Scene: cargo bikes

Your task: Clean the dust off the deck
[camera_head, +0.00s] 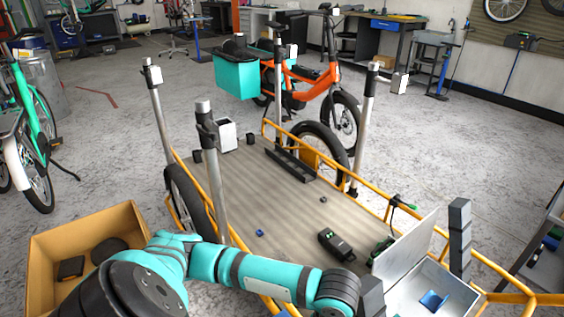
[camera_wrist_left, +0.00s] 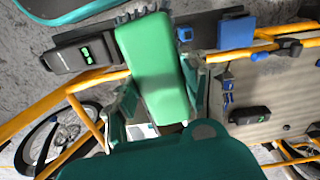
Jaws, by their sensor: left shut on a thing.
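The deck (camera_head: 265,195) of the cargo bike is a grey-brown board inside an orange tube frame. I cannot make out distinct dust on it. My left arm reaches across the deck's near end in the head view, where its gripper cannot be made out. In the left wrist view my left gripper (camera_wrist_left: 158,92) is shut on a green block-like thing (camera_wrist_left: 150,50) with dark teeth or bristles at its far end. Part of the deck (camera_wrist_left: 275,95) shows at the right there, apart from the green thing. My right gripper is not in view.
A black device (camera_head: 335,245), a small blue piece (camera_head: 259,233) and a dark puck (camera_head: 323,199) lie on the deck. Metal posts (camera_head: 365,130) rise around it. An open grey case (camera_head: 410,295) is at right, a cardboard box (camera_head: 45,250) at left.

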